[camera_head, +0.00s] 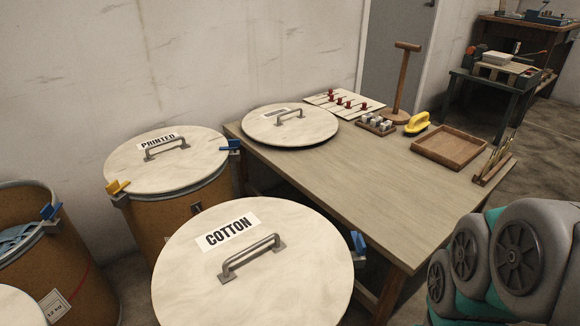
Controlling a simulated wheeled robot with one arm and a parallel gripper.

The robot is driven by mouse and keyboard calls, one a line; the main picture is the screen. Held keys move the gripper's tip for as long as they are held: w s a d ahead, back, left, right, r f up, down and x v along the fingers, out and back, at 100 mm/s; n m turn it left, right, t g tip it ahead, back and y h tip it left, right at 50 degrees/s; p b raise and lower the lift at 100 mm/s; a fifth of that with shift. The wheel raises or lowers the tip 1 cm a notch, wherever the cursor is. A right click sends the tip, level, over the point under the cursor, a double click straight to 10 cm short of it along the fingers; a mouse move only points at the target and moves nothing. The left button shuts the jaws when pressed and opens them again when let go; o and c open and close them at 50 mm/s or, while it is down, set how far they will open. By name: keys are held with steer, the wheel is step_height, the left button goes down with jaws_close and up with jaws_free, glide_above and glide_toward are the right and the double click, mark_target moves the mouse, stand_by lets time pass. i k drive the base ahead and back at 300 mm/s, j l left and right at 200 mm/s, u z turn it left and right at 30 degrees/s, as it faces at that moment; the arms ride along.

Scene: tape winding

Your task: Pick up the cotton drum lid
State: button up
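The cotton drum lid (200,285) is a large pale round disc at the bottom centre, with a black-on-white "COTTON" label (227,231) and a grey bar handle (252,256) across its middle. It lies roughly level. What is beneath it is almost entirely hidden by the lid. A blue latch (357,244) with a metal bracket shows at its right edge. The handle is clear, with nothing touching it.
A lidded "PRINTED" drum (190,205) stands behind left, with yellow and blue latches. An open drum (60,270) holding blue material stands at the left. A wooden table (375,195) right behind carries another lid (262,130), a tray (448,163) and tools.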

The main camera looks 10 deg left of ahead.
mark_target(260, 261)
steer(key=j+u, duration=0.15)
steer(key=u, duration=0.95)
steer(key=k+j, duration=0.05)
